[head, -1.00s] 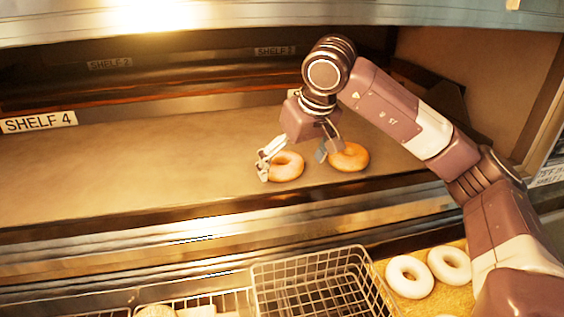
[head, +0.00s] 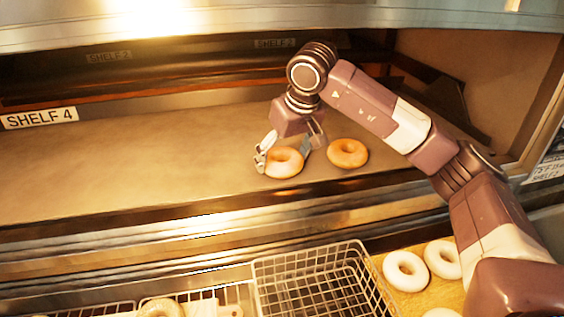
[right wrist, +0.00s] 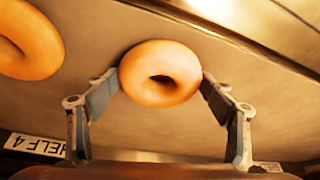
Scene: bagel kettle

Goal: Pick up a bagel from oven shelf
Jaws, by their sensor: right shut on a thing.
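Two golden bagels lie on the oven shelf, which is labelled SHELF 4 (head: 150,150). My right gripper (head: 282,155) is shut on the left bagel (head: 284,162), one finger on each side of it. In the right wrist view this bagel (right wrist: 160,73) sits between the fingertips of the gripper (right wrist: 160,85). The bagel is at or very near the shelf surface; I cannot tell whether it is lifted. The other bagel (head: 347,153) lies just to the right, apart from the gripper, and also shows in the right wrist view (right wrist: 28,42). My left gripper is not in view.
An empty wire basket (head: 318,285) stands below the oven front. Pale bagels (head: 406,271) lie on a board to its right, and another basket with bagels (head: 160,308) is at the lower left. The shelf's left part is clear. The oven's right wall (head: 480,80) is near my arm.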

